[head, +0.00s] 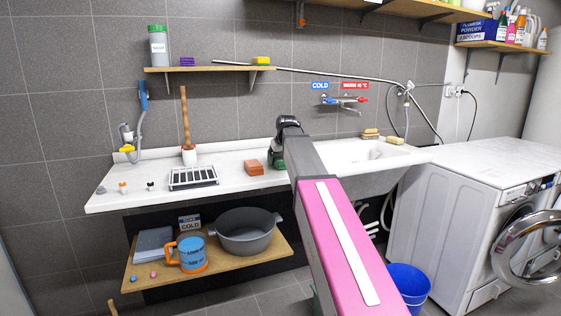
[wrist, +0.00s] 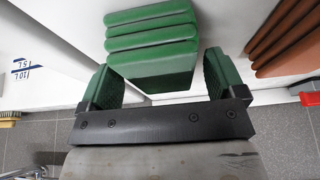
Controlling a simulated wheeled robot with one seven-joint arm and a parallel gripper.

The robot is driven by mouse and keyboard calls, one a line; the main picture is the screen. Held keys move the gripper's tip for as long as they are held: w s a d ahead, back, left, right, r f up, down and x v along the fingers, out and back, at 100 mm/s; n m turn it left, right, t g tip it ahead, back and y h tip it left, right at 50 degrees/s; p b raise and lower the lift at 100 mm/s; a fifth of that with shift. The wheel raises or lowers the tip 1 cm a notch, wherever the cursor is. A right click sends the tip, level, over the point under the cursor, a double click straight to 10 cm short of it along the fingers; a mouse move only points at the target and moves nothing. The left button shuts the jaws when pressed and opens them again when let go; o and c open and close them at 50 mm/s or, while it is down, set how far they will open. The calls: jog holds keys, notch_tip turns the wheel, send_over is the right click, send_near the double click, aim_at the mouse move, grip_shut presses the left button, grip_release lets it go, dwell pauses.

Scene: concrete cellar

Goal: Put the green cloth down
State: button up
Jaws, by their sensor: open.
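The green cloth (wrist: 152,42) is folded in a thick stack of layers. In the wrist view it lies between the two green-padded fingers of my gripper (wrist: 163,80), against the white counter surface. The jaws are open, with a visible gap on the right side of the cloth; I cannot tell whether the left pad touches it. In the head view my gripper (head: 278,157) is low over the counter (head: 235,180), just left of the basin. There the cloth cannot be told apart from the green pads and the arm.
A folded orange-brown cloth (head: 254,168) lies left of my gripper and shows in the wrist view (wrist: 285,40). A segmented tray (head: 193,177) and a plunger (head: 188,150) stand farther left. The sink basin (head: 350,153) is to the right.

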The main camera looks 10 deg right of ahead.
jog(key=v, duration=1.1)
jog(key=shift+s+r, duration=0.2)
jog(key=shift+r, duration=0.15)
jog(key=shift+d, duration=0.1)
